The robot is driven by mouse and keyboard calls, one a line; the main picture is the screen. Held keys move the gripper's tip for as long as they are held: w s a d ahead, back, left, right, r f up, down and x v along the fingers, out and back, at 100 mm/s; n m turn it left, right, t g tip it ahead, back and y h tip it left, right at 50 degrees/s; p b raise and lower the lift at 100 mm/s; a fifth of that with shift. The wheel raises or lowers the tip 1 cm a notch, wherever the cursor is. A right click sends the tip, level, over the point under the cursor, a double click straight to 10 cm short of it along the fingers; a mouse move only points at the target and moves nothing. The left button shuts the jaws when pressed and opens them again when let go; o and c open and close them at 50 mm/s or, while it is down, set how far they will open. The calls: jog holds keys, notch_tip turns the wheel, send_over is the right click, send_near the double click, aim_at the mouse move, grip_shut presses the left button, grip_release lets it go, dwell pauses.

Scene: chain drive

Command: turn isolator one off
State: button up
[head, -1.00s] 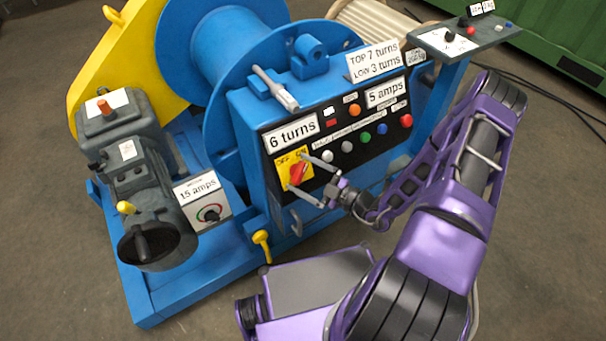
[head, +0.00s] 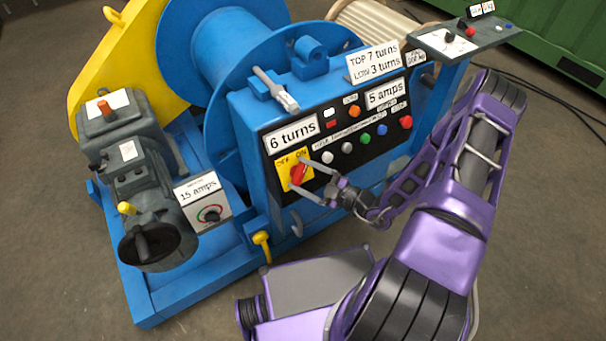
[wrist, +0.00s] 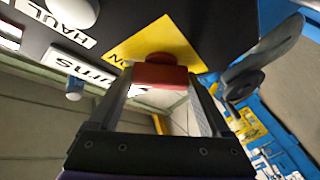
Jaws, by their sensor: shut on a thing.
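A red rotary isolator handle (head: 297,174) sits on a yellow plate (head: 284,163) marked OFF at left and ON at right, on the winch's black panel. No number for it is readable. The handle leans up and to the right, towards the ON side. My gripper (head: 299,173) is shut on this handle, one finger above and one below. In the wrist view the red handle (wrist: 160,76) is between the fingertips, with the yellow plate (wrist: 140,45) behind it. The fingers hide part of the handle.
Several coloured buttons (head: 365,138) lie right of the handle on the same panel. A 15 amps box (head: 205,207) with a dial stands lower left. A grey control stand (head: 460,42) is at upper right. A loose tool (head: 275,88) lies on top of the cabinet.

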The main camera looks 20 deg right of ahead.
jog(key=n+g+p, duration=0.1)
jog(key=n, duration=0.1)
jog(key=n+g+p, duration=0.2)
jog(key=n, duration=0.1)
jog(key=shift+w+d+r+n, duration=0.1)
jog(key=shift+r+n, duration=0.2)
jog(key=n+g+h+p, duration=0.1)
jog(key=n+g+p, duration=0.1)
jog(key=n, duration=0.2)
jog(key=shift+g, duration=0.4)
jog(key=n+h, duration=0.1)
jog(key=n, duration=0.1)
jog(key=n+g+h+p, duration=0.1)
jog(key=n, duration=0.1)
jog(key=shift+g, duration=0.3)
jog(key=shift+n+g+h+b, duration=0.3)
jog(key=shift+n+h+b, duration=0.1)
jog(key=shift+n+h, duration=0.85)
jog(key=shift+n, duration=0.25)
jog(key=o, duration=1.2)
jog(key=p+v, duration=0.2)
jog(key=v, duration=1.5)
jog(key=shift+d, duration=0.15)
